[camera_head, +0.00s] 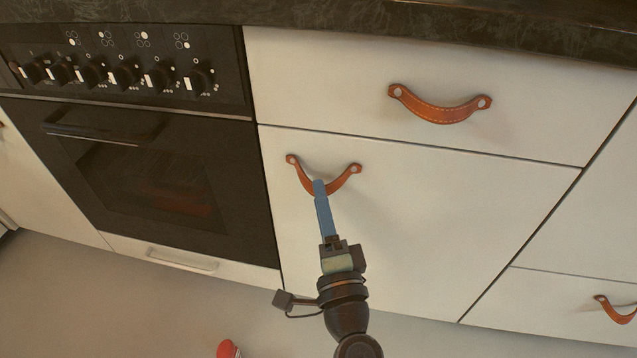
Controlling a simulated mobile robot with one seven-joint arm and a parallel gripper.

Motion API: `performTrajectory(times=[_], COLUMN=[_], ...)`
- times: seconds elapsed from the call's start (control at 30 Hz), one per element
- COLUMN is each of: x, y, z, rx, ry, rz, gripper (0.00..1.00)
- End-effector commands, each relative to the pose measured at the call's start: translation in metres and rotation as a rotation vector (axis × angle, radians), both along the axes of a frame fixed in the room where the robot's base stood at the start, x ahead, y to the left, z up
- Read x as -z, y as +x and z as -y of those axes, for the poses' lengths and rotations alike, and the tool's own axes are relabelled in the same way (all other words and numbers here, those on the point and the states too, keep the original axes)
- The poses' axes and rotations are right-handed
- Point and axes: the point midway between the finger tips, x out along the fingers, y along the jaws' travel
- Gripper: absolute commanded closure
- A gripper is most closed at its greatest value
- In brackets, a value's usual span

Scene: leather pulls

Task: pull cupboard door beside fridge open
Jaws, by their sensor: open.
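A white cupboard door (400,220) stands closed beside the oven, below a drawer. Its orange-brown leather pull (348,178) hangs in a loop near the door's upper left corner. My gripper (320,186) reaches up from below, its blue finger tip overlapping the bottom of the loop in the picture. It is open. The finger hides part of the strap, and I cannot tell whether it touches the leather or stands in front of it. No fridge shows in this view.
The black oven (150,185) with its knobs and bar handle is on the left. A white drawer (330,75) with a leather pull (440,107) is above the door. The dark countertop (400,18) overhangs. A red object (228,349) is at the bottom edge. Some floor (100,300) is bare.

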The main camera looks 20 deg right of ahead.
Motion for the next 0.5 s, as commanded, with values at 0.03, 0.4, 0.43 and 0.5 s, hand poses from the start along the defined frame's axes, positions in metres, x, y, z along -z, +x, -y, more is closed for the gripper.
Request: performTrajectory(times=[0.03, 0.4, 0.43, 0.5], x=[-0.003, -0.004, -0.004, -0.004], y=[0.007, 0.025, 0.025, 0.024], z=[0.001, 0.005, 0.005, 0.005], rx=[-0.001, 0.000, 0.000, 0.000], ry=[0.000, 0.000, 0.000, 0.000], rz=[0.001, 0.000, 0.000, 0.000], gripper=[0.53, 0.53, 0.53, 0.53])
